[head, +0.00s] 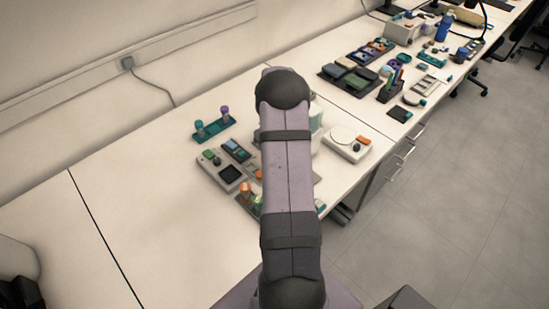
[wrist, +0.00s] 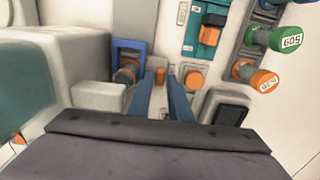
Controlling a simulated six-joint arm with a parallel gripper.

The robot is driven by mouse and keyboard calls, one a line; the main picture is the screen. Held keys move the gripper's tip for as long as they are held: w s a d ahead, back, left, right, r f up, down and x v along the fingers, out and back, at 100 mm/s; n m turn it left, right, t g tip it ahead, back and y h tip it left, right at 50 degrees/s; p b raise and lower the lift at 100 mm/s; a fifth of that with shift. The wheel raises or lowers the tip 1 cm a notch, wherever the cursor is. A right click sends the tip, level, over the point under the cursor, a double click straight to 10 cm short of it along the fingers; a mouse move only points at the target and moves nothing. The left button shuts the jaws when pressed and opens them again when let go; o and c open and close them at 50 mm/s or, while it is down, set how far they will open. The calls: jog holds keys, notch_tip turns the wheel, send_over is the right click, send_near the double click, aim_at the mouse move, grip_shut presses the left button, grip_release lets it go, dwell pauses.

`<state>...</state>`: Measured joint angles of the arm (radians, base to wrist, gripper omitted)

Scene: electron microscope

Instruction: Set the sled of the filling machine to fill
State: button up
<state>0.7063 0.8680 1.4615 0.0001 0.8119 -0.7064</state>
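In the wrist view my gripper (wrist: 161,80) reaches over the machine's white body (wrist: 98,95). Its two blue-grey fingers are apart. A small orange piece (wrist: 160,78) shows between the fingertips, with pale gaps beside it; whether they touch it cannot be told. A blue bracket (wrist: 128,46) with an orange round part (wrist: 127,73) stands just left. An orange block (wrist: 193,78) lies just right. Farther up is a teal panel (wrist: 205,12) with an orange slider (wrist: 209,35). I cannot tell for sure which part is the sled. In the head view my arm hides most of the machine.
A green labelled knob (wrist: 286,39) and an orange labelled knob (wrist: 262,80) stick up at the right. A dark-topped part (wrist: 231,110) is below them. In the head view, a grey device (head: 222,170) and a teal stand (head: 212,129) are left of my arm; a white device (head: 347,143) is right.

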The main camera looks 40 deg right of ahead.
jog(key=shift+r+b, duration=0.65)
jog(key=shift+r, duration=2.55)
jog(key=shift+w+a, duration=0.1)
jog(key=shift+a, duration=0.1)
jog(key=a+r, duration=0.3)
jog(key=a, duration=0.8)
jog(key=s+a+r+p, duration=0.1)
jog(key=s+a, duration=1.5)
jog(key=a, duration=0.5)
jog(key=f+b, duration=1.3)
jog(key=shift+w+d, duration=0.15)
jog(key=shift+d, duration=0.05)
jog(key=shift+r, duration=0.1)
